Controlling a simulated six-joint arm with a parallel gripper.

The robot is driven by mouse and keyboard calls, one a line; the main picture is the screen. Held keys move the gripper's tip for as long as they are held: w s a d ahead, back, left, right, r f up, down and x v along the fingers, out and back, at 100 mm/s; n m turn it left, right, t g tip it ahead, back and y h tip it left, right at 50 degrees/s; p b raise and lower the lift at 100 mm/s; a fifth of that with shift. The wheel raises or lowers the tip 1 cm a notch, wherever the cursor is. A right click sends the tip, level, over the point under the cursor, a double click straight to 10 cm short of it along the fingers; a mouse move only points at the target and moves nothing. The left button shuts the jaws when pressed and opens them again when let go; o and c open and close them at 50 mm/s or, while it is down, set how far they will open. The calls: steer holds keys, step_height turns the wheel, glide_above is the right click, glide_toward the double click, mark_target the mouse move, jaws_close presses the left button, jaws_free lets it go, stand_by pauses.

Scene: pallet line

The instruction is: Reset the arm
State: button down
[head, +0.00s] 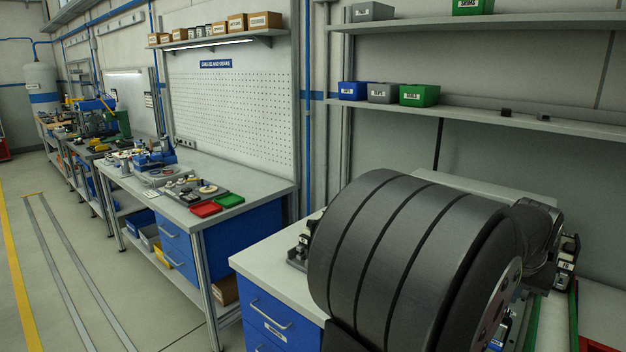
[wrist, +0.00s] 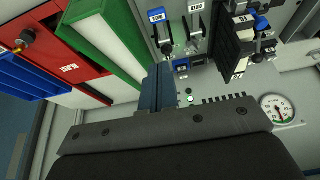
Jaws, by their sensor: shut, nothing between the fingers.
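My gripper (wrist: 158,82) shows in the wrist view as blue fingers closed together, with nothing between them. They extend from a dark grey bar with screws. Past the fingertips is a pale panel with labelled clamps or levers (wrist: 195,22). I cannot tell whether the fingers touch anything. In the head view a large dark banded part of my own arm fills the lower right and hides much of the bench behind it; the fingers cannot be made out there.
The wrist view shows a green-edged rail (wrist: 114,36), a red block (wrist: 58,58) and a round gauge (wrist: 278,109) around the gripper. In the head view, a workbench (head: 262,186) with red (head: 206,210) and green trays (head: 230,201) stands left. Shelf bins (head: 420,95) sit above; the floor aisle (head: 85,270) is clear.

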steer(key=shift+x, duration=1.35)
steer(key=c, duration=2.1)
jaws_free()
steer(key=o, duration=1.1)
steer(key=shift+w, duration=0.1)
steer(key=shift+c, duration=0.2)
steer(key=o, duration=0.4)
steer(key=shift+w+a+f, duration=0.1)
steer(key=shift+w+a, duration=0.15)
steer(key=shift+c, duration=0.2)
steer(key=o, duration=0.7)
steer(key=w+a+g+y, duration=0.1)
steer(key=a, duration=0.1)
steer(key=w+a+f+g+y, duration=0.1)
steer(key=a, duration=0.1)
steer(key=w+a+f+y, duration=0.1)
steer(key=w+a, duration=0.1)
steer(key=shift+g, duration=0.4)
steer(key=f, duration=1)
steer(key=shift+a, duration=0.4)
